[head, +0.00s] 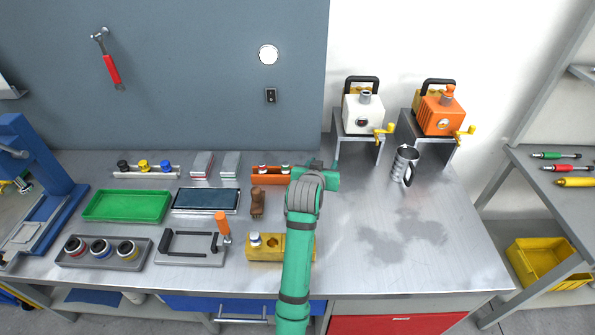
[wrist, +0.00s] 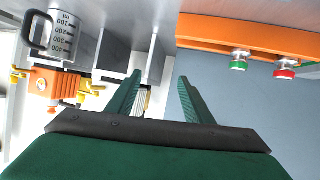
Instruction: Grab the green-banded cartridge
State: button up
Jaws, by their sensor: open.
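The green-banded cartridge (wrist: 239,61) stands in an orange rack (wrist: 215,33) at the upper right of the wrist view, beside a red-banded cartridge (wrist: 286,66). In the head view, the cartridge (head: 286,168) is at the right part of the rack (head: 258,179), just left of my gripper (head: 320,170). My gripper is open and empty; its two green fingers (wrist: 159,76) show apart in the wrist view, with the cartridge off to their right. In the head view, my arm hides most of the fingers and the rack's right end.
A white machine (head: 362,115) and an orange machine (head: 439,115) stand on metal stands behind, with a metal measuring cup (head: 404,164) in front. A yellow block (head: 265,253) and brown object (head: 257,204) lie left of my arm. The bench's right part (head: 420,265) is clear.

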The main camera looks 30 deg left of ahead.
jog(key=s+a+r, duration=0.1)
jog(key=s+a, duration=0.2)
jog(key=a, duration=0.2)
jog(key=g, duration=0.1)
send_near(285, 164)
jog(key=shift+y, duration=0.3)
jog(key=shift+d+x, duration=0.1)
jog(key=shift+x, duration=1.8)
jog(key=shift+d+x, duration=0.15)
jog(key=shift+x, duration=1.75)
jog(key=shift+f, duration=0.1)
jog(key=c, duration=1.2)
